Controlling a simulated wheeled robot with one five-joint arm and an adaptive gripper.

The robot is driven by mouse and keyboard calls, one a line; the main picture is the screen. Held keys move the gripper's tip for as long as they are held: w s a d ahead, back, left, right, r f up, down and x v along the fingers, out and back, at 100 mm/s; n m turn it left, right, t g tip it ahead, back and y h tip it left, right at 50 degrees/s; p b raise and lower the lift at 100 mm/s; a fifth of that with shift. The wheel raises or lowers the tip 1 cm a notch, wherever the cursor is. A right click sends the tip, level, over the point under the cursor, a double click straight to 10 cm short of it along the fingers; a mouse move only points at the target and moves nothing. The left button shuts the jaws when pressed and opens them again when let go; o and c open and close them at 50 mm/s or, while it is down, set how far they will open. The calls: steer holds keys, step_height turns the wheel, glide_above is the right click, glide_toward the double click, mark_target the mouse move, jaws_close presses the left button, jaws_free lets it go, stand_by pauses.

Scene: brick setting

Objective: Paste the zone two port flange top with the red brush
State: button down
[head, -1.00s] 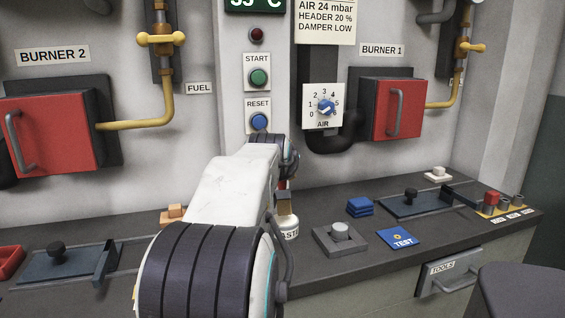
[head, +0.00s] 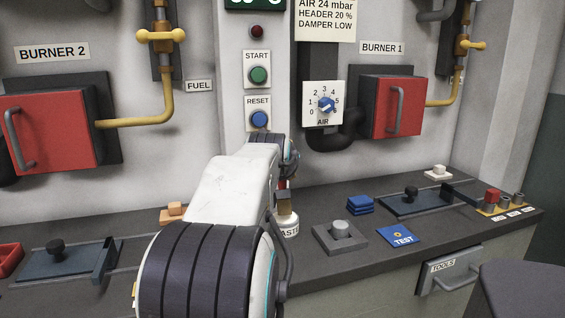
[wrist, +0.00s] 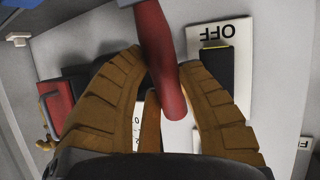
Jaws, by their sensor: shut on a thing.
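My gripper's tan fingers (wrist: 162,92) are shut on the red handle (wrist: 158,50) of the red brush in the wrist view. In the head view my arm hides the gripper. The brush's tan lower end (head: 286,202) shows beside the arm, in or just above the white paste pot (head: 289,229); I cannot tell whether it touches the paste. No zone two label shows. A dark plate (head: 103,94) surrounds the red door (head: 48,132) under the BURNER 2 sign (head: 52,53), at the left.
Yellow pipes (head: 150,122) stick out from the wall. A stool (head: 525,290) stands at the lower right.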

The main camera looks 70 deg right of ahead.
steer(key=shift+f+b, duration=0.35)
steer(key=shift+f, duration=0.15)
stand_by(1.3)
steer(key=shift+r+p, duration=3)
steer(key=shift+r, duration=0.7)
